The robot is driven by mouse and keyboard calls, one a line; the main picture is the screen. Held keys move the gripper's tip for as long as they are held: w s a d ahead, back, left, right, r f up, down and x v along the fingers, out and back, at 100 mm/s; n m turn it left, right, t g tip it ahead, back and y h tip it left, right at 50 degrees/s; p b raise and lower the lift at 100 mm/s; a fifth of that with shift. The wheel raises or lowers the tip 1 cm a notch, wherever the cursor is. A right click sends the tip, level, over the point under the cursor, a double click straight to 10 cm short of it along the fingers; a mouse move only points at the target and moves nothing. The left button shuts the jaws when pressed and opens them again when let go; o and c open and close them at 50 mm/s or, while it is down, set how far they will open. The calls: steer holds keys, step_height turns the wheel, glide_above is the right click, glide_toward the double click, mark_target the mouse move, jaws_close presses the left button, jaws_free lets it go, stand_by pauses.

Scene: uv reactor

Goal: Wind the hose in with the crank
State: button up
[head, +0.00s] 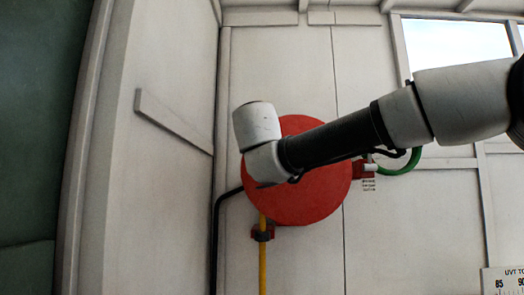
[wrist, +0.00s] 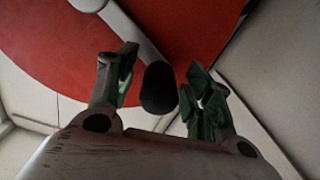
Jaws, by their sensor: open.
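A round red hose reel (head: 318,196) is on the pale wall, partly hidden behind my arm in the head view. Its red face (wrist: 60,45) fills much of the upper wrist view. A dark rounded knob (wrist: 158,88), which looks like the crank's handle, points toward the wrist camera. My gripper (wrist: 160,75) is open, with one finger to each side of the knob and a gap showing on both sides. The gripper is hidden in the head view. A yellow hose (head: 262,268) runs down below the reel through a red and dark bracket (head: 262,233).
A black pipe (head: 215,235) runs down left of the reel. A green hose (head: 405,165) curves from a red fitting (head: 363,168) on the right. A slanted rail (head: 172,122) is on the left wall. A white scale plate (head: 503,281) is at the lower right.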

jaws_close()
steer(key=shift+d+r+m, duration=0.15)
steer(key=shift+r+m, duration=0.15)
steer(key=shift+r, duration=0.05)
steer(key=d+r+m, duration=0.2)
steer(key=m, duration=0.1)
steer(key=d+r+m, duration=0.1)
steer(key=d+m, duration=0.1)
steer(key=m, duration=0.1)
steer(key=d+r+m, duration=0.2)
steer(key=d+m, duration=0.1)
steer(key=shift+s+r+m, duration=0.15)
steer(key=shift+r+m, duration=0.15)
steer(key=shift+d+m, duration=1.4)
